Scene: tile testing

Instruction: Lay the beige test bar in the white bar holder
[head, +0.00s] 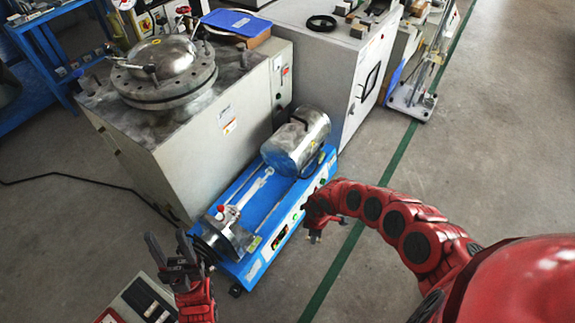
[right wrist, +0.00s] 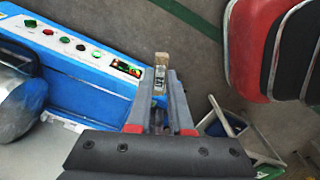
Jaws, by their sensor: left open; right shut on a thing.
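The beige test bar (right wrist: 161,61) shows as a short beige piece at the fingertips of my right gripper (right wrist: 160,82) in the right wrist view. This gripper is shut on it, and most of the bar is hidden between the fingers. In the head view my right gripper (head: 315,237) is beside the right edge of the blue machine, over the floor; the bar is too small to make out there. My left gripper (head: 168,242) is open and empty at the lower left. I cannot identify the white bar holder in either view.
A blue machine (head: 262,205) with a steel drum (head: 297,140) stands on the floor between my arms. A large grey cabinet (head: 200,130) with a domed vessel (head: 162,62) is behind it. A control box (head: 140,302) lies near my left gripper. Open floor (head: 480,150) is at right.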

